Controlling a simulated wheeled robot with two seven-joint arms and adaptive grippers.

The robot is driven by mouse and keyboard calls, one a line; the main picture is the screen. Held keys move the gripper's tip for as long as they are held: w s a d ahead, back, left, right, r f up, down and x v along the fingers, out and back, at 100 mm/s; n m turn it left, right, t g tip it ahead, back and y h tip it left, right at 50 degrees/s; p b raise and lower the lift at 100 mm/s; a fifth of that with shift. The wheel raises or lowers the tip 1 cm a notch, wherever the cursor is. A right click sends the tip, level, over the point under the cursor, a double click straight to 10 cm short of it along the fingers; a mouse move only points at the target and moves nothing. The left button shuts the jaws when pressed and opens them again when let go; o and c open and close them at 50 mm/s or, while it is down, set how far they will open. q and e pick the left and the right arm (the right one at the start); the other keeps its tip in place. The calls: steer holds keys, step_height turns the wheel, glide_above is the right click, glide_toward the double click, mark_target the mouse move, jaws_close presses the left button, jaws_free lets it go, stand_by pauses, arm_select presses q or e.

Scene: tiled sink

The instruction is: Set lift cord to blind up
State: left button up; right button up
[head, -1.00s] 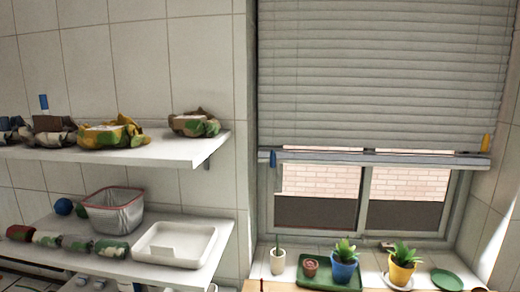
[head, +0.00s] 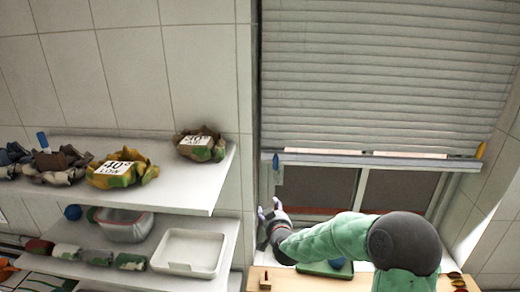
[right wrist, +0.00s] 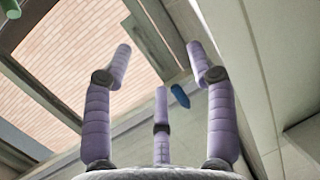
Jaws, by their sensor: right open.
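The white slatted blind (head: 380,80) covers the upper part of the window, with its bottom rail (head: 380,160) above dark lower panes. A blue cord pull (head: 276,162) hangs at the blind's left end and a yellow pull (head: 481,150) at its right end. The frames do not show which is the lift cord. My right gripper (head: 269,207) is open below the blue pull, fingers pointing up. In the right wrist view the blue pull (right wrist: 180,96) appears between the spread purple fingers of the gripper (right wrist: 160,58), not gripped. My left gripper is out of view.
Shelves at the left hold wrapped bundles (head: 122,170), a basket (head: 122,222) and a white tray (head: 188,252). The wall stands close left of the gripper.

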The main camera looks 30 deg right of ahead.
steer(key=t+h, duration=0.2)
glide_toward(276, 162)
steer(key=s, duration=0.1)
steer(key=p+x, duration=0.4)
steer(key=x, duration=0.6)
steer(key=shift+w+d+m, duration=0.3)
steer(key=shift+f, duration=0.1)
jaws_close()
steer(key=shift+f, duration=0.15)
